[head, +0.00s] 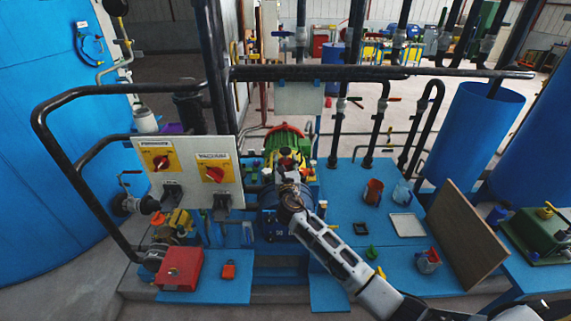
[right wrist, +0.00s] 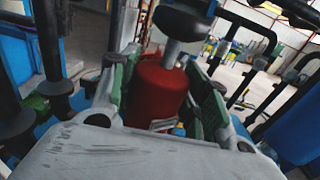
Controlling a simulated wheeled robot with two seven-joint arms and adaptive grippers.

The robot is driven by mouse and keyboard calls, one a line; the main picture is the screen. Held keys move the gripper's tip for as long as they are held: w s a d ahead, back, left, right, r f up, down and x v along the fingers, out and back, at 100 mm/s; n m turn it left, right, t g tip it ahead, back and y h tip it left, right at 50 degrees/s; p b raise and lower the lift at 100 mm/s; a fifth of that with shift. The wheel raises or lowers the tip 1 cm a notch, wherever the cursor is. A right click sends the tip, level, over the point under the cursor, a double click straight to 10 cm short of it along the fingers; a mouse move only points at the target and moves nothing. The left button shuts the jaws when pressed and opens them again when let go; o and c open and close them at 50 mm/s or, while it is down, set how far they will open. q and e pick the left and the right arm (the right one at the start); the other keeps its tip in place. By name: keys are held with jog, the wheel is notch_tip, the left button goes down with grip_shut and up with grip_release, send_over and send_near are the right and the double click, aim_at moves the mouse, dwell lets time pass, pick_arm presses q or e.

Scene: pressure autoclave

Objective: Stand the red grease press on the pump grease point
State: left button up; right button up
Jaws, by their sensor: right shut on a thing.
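In the right wrist view the red grease press (right wrist: 158,88), a red cylinder with a dark knob and grey stem on top, stands between the green-padded fingers of my right gripper (right wrist: 163,95). The gripper is shut on it. In the head view my right gripper (head: 291,203) is over the blue pump body (head: 270,222), in front of the green motor (head: 287,138). The press is mostly hidden by the gripper there. I cannot pick out the grease point or tell whether the press touches it. My left gripper is not in view.
A switch panel (head: 188,172) and black handrail (head: 75,98) stand left of the pump. A red box (head: 179,268) and red padlock (head: 229,270) lie at front left. On the right blue deck are cups, a white tray (head: 407,225) and a leaning brown board (head: 464,235).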

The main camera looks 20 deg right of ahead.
jog(key=shift+p, duration=0.5)
dwell(1.3)
jog(key=shift+f+b, duration=1)
jog(key=shift+f, duration=0.3)
dwell(0.9)
jog(key=o, duration=1.5)
jog(key=shift+c, duration=0.2)
jog(key=shift+f, duration=0.1)
jog(key=shift+s, duration=0.1)
jog(key=v, duration=1.2)
